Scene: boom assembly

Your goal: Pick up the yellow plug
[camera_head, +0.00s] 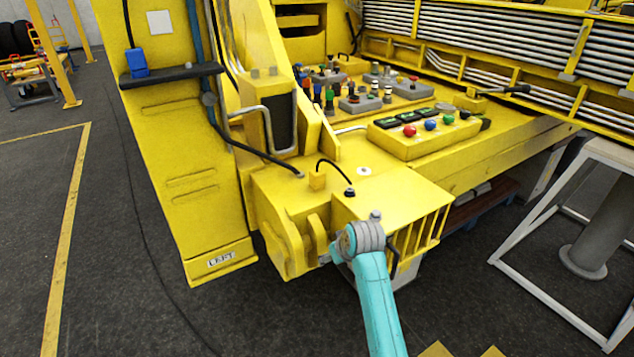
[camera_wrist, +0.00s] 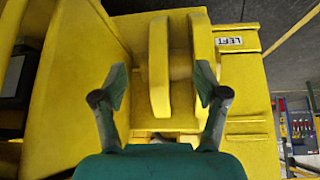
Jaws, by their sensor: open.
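In the wrist view, yellow rounded lugs (camera_wrist: 159,65) of the machine lie ahead between the fingers, and nothing is held. In the head view the lugs (camera_head: 317,238) are left of my grey wrist joint, below the ledge. The fingers are mostly hidden there.
A yellow control box (camera_head: 425,133) with coloured buttons and several connectors (camera_head: 350,103) sits behind the ledge. A plate marked LEFT (camera_wrist: 229,41) is beside the lugs. A white-framed stand (camera_head: 570,270) is at right. The dark floor at left is mostly open.

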